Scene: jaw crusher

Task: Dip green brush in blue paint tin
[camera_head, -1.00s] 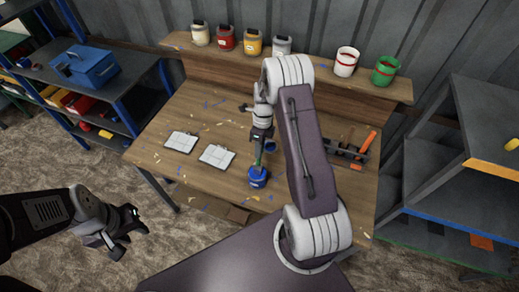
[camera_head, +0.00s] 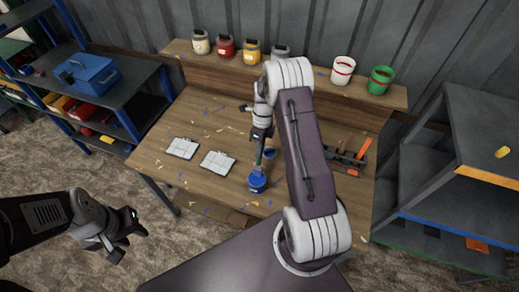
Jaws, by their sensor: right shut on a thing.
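The blue paint tin (camera_head: 257,182) stands on the wooden workbench near its front edge, left of my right arm. My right gripper (camera_head: 261,137) points down above the tin and is shut on the green brush (camera_head: 258,157). The brush is upright, and its lower end meets the tin's top in the picture. I cannot tell how deep it is inside. A dark blue round thing (camera_head: 269,153), perhaps the tin's lid, shows just behind the tin. My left gripper (camera_head: 128,240) hangs off the bench at the lower left, away from everything; its jaw opening is unclear.
Two white-grey panels (camera_head: 217,163) lie on the bench (camera_head: 210,195) left of the tin. Several tins, including a red one (camera_head: 225,47) and a green one (camera_head: 380,80), stand on the raised back shelf. A dark tool tray (camera_head: 345,157) lies right of my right arm.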

